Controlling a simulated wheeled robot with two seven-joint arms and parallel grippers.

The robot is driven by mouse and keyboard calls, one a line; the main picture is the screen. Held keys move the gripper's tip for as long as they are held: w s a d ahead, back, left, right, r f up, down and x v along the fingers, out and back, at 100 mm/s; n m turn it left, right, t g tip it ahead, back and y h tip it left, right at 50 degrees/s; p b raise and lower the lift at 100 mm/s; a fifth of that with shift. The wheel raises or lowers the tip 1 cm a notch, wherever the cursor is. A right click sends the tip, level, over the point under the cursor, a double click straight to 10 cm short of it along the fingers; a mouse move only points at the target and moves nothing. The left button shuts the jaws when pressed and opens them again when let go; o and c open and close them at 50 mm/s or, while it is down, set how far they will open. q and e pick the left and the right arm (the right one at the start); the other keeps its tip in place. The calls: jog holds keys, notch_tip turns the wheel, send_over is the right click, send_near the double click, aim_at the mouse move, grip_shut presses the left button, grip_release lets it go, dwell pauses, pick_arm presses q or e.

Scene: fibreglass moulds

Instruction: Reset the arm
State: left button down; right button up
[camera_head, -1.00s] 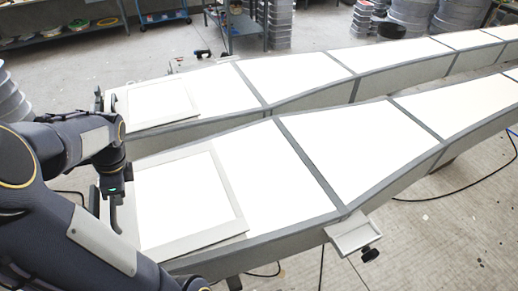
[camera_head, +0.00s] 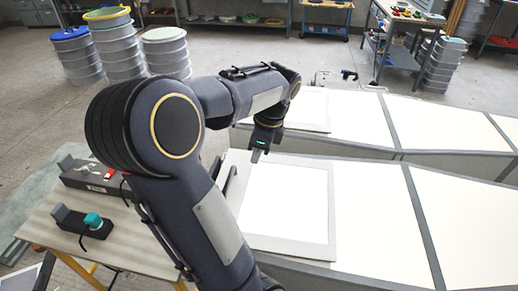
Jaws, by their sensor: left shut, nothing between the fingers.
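My left arm comes in from the lower middle, bends at the elbow and reaches to the right. A square frame with a white panel (camera_head: 332,232) lies on the end of that mould, just right of and below the gripper. A second long mould (camera_head: 357,124) runs behind it with a similar frame at its end. My right gripper is not in view.
A wooden-topped table (camera_head: 128,245) at the lower left holds a dark box (camera_head: 95,178) and a small device with a teal knob (camera_head: 92,221). Stacked drums (camera_head: 118,50) stand at the back left. A tool cart (camera_head: 405,25) stands at the back right. Open floor lies between.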

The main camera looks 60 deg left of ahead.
pick_arm(q)
jog(key=shift+v, duration=0.8)
jog(key=shift+d, duration=0.1)
jog(key=d+f+n+t+h, duration=0.2)
jog(key=d+n, duration=0.3)
jog(key=d, duration=0.8)
jog(key=d+f+n+t+h, duration=0.2)
jog(key=d+n+t, duration=0.3)
jog(key=d, duration=0.9)
jog(key=shift+s+t+h, duration=0.3)
jog(key=shift+s+h, duration=0.15)
jog(key=shift+h, duration=0.35)
jog(key=shift+s, duration=0.1)
